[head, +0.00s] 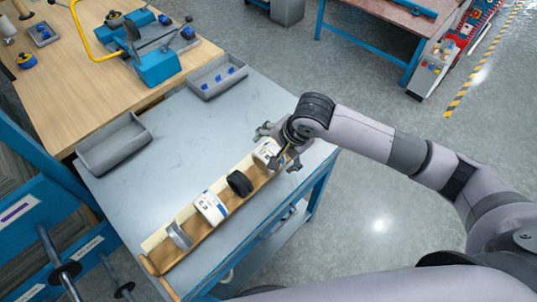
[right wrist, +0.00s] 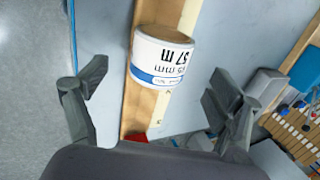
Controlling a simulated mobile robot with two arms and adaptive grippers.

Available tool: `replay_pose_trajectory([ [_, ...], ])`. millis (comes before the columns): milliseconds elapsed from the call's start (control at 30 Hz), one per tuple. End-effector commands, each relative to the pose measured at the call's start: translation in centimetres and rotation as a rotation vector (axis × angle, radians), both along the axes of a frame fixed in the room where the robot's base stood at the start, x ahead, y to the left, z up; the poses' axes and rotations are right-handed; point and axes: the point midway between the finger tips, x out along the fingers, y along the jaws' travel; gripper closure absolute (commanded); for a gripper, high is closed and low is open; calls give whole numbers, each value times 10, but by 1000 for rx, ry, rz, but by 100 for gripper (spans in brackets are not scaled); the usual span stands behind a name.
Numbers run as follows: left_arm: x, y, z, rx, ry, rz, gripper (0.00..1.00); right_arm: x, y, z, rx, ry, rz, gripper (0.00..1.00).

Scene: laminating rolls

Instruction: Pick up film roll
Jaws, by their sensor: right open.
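A white film roll (head: 266,153) lies at the far right end of a wooden holder (head: 198,238) on the grey table, partly covered by my right gripper (head: 283,146). In the right wrist view a white film roll (right wrist: 164,58) with a blue band and black print lies on the wood, ahead of and between the spread fingers. My right gripper (right wrist: 157,88) is open, with a visible gap to the roll on each side. Another white roll (head: 211,207), a black roll (head: 239,183) and a thin grey ring (head: 179,235) sit in the same holder. My left gripper is not seen.
Two grey bins, one empty (head: 113,145) and one with blue pieces (head: 217,78), stand on the table's far side. Behind is a wooden bench (head: 60,90) with a blue device (head: 156,62). The table top between bins and holder is clear.

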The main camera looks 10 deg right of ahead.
Motion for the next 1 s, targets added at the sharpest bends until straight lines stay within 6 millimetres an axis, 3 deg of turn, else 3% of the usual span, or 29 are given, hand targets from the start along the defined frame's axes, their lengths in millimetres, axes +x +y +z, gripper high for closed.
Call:
replay_pose_trajectory([
  [267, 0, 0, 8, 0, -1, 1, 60, 7, 4, -18, 1, 2, -1, 14],
  [467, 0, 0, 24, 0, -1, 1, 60, 17, 7, -41, 1, 4, -2, 14],
  [633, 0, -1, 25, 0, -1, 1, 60, 24, 11, -59, 2, 1, -1, 14],
  [900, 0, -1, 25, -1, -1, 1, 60, 25, 12, -62, 1, 0, 0, 14],
  [1000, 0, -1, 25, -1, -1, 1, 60, 25, 12, -62, 1, 0, 0, 20],
])
